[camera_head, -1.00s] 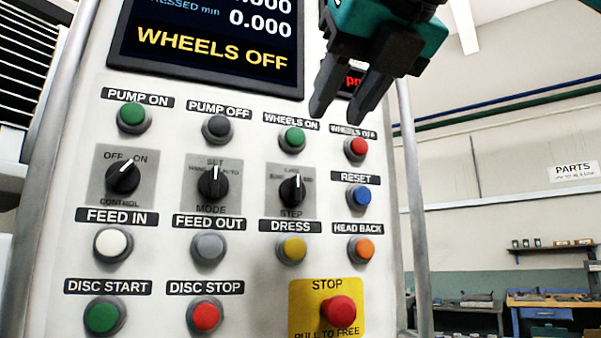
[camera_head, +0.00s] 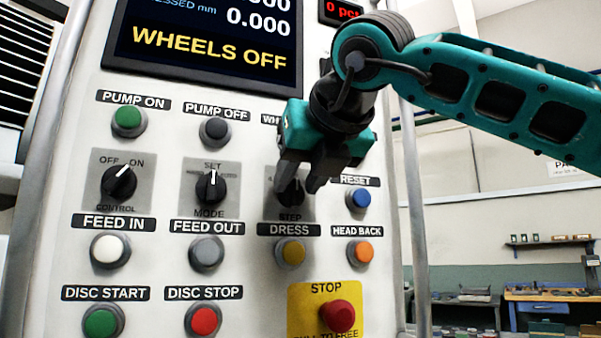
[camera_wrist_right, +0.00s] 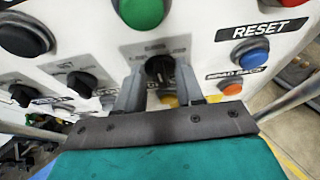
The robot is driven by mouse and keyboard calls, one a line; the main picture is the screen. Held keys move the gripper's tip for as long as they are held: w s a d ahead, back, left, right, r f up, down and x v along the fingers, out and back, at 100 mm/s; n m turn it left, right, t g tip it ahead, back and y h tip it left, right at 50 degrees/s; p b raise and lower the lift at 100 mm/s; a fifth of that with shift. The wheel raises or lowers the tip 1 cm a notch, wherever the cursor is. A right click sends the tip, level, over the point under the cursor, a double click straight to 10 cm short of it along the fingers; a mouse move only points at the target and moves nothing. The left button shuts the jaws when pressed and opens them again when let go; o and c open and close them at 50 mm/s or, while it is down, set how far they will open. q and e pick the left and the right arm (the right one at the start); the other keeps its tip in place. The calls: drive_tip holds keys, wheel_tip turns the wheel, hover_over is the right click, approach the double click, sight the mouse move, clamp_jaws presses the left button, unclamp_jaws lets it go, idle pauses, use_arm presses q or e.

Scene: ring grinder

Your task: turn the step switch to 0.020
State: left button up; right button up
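The step switch (camera_head: 293,199) is a black rotary knob on a grey plate marked STEP, in the right part of the panel. My right gripper (camera_head: 301,187) is in front of it and covers its upper part, so its pointer and scale cannot be read in the head view. In the right wrist view the knob (camera_wrist_right: 159,69) shows between the two spread fingers of the right gripper (camera_wrist_right: 160,88). The gripper is open; I cannot tell whether either finger touches the knob. My left gripper is not in view.
The yellow DRESS button (camera_head: 292,251) sits just below the switch and the blue RESET button (camera_head: 360,199) to its right. The MODE knob (camera_head: 211,188) is to its left. The red STOP button (camera_head: 338,316) is lower down. The screen (camera_head: 210,45) reads WHEELS OFF.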

drive_tip(key=shift+c, duration=0.5)
clamp_jaws()
